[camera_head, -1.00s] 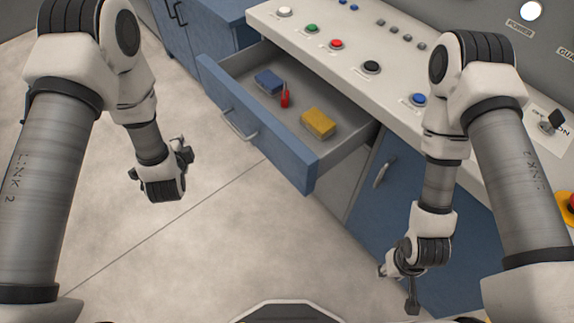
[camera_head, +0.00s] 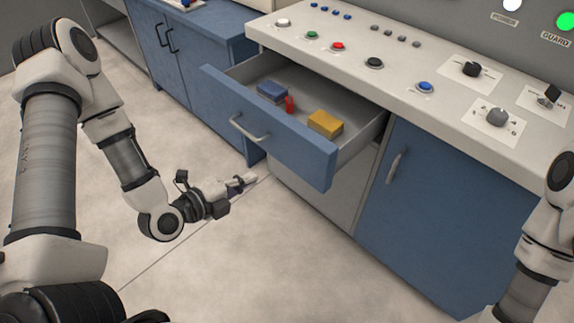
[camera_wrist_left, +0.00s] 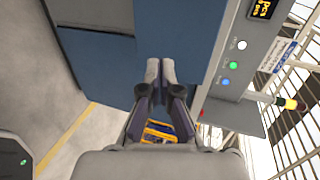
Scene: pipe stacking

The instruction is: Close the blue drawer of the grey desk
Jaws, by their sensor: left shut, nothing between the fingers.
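The blue drawer (camera_head: 265,135) of the grey desk (camera_head: 340,55) stands pulled out, with a light metal bar handle on its front. Inside lie a blue block (camera_head: 272,90), a red object (camera_head: 290,105) and a yellow block (camera_head: 325,123). My left gripper (camera_head: 250,180) is shut and empty. In the head view it appears below the drawer front, pointing right; I cannot tell if it touches anything. In the left wrist view its fingers (camera_wrist_left: 160,70) are together in front of blue panels; which panel is the drawer is unclear. My right gripper is out of view.
A blue cabinet door (camera_head: 425,200) is closed, right of the drawer. Another blue cabinet (camera_head: 185,45) stands at the back left. Buttons and knobs line the desk top. The pale floor (camera_head: 250,260) in front is clear.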

